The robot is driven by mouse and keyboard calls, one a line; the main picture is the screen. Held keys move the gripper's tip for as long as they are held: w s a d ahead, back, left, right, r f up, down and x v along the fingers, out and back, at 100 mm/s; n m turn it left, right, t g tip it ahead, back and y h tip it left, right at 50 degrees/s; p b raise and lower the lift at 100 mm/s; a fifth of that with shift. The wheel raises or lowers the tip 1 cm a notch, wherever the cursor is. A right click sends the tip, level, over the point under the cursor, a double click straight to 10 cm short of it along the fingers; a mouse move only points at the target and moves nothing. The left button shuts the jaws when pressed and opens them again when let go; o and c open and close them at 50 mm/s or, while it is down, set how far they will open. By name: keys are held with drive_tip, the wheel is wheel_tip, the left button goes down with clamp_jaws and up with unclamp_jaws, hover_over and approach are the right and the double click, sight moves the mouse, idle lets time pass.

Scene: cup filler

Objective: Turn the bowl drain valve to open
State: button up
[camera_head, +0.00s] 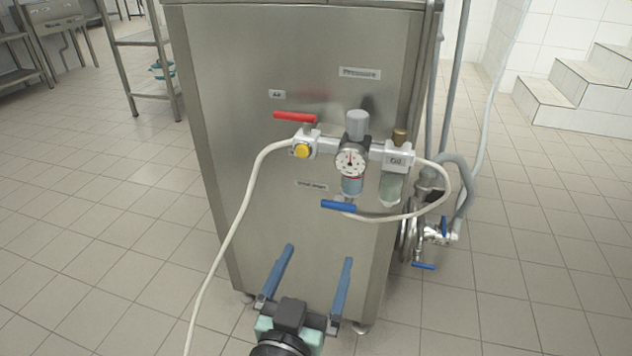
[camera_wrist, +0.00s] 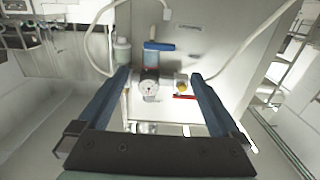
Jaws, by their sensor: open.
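The blue valve handle (camera_head: 338,205) lies horizontal below the gauge and clear bowl, on the front of the steel cabinet (camera_head: 232,90). A small label, too blurred to read surely, sits just left above it. In the wrist view the blue handle (camera_wrist: 158,46) appears upside down, above the gauge (camera_wrist: 149,87). My gripper (camera_head: 319,253) is open and empty, its two blue fingers pointing up toward the cabinet, below the handle and apart from it. In the wrist view my gripper (camera_wrist: 158,77) has its fingers spread wide, with the handle seen between and beyond the tips.
A red handle (camera_head: 295,116), a regulator with gauge (camera_head: 351,161) and an oiler (camera_head: 397,160) sit above the blue handle. White hoses (camera_head: 235,225) loop at both sides. More blue-handled valves (camera_head: 438,233) stick out at the cabinet's right.

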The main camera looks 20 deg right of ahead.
sight(338, 205)
drive_tip(key=b+x, duration=0.2)
drive_tip(key=x, duration=1)
drive_tip(key=shift+w+d+b, duration=0.1)
drive_tip(key=shift+d+b, duration=0.15)
drive_tip(key=shift+b, duration=0.05)
drive_tip(key=c, duration=1.2)
